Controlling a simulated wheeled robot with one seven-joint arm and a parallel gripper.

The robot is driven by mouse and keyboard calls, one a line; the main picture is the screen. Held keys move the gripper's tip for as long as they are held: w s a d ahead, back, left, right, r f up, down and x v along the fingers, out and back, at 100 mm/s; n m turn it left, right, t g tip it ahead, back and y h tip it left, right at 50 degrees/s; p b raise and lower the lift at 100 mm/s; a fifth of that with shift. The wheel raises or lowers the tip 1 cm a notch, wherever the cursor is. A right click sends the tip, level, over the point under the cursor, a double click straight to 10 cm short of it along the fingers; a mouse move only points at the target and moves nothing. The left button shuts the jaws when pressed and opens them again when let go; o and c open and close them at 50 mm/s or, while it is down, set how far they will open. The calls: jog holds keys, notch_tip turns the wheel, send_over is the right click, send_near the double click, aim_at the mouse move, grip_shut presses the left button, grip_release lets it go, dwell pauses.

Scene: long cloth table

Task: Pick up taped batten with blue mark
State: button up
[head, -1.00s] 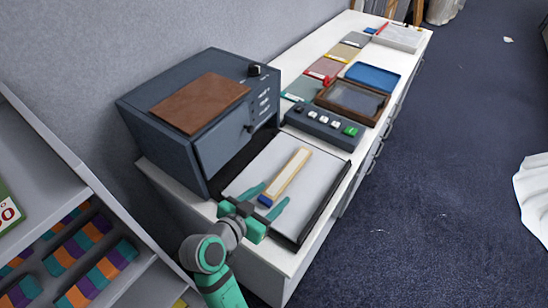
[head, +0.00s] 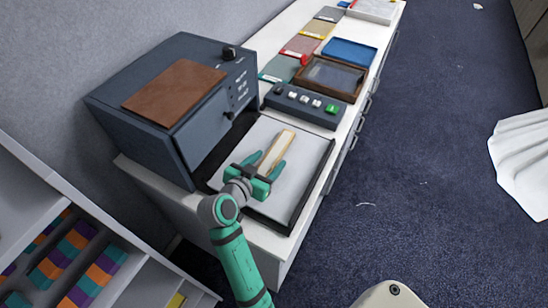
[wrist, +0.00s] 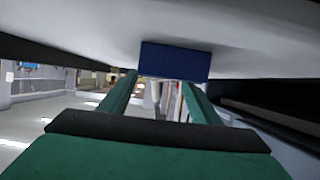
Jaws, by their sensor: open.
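The batten (head: 279,148) is a pale wooden strip lying on the light grey top of a dark-edged tray or pad (head: 306,160). Its near end is hidden behind my gripper in the head view. In the wrist view its dark blue end (wrist: 175,62) faces the camera, ahead of the palm and in line with the gap between the fingers. My gripper (head: 262,165) is open, low over the pad, with a teal finger on each side of the batten's near part. Whether a finger touches it I cannot tell. No tape can be made out.
A dark box-shaped machine (head: 170,100) with a brown panel stands close on the left. A button panel (head: 306,103), a framed brown tray (head: 328,78) and a blue tray (head: 350,52) lie beyond the pad. A shelf with coloured items (head: 70,255) is at lower left.

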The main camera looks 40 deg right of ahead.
jog(key=shift+w+d+f, duration=0.35)
jog(key=shift+d, duration=0.15)
jog(key=shift+c, duration=0.3)
jog(key=shift+d, duration=0.1)
jog(key=c, duration=1.2)
jog(key=shift+c, duration=0.2)
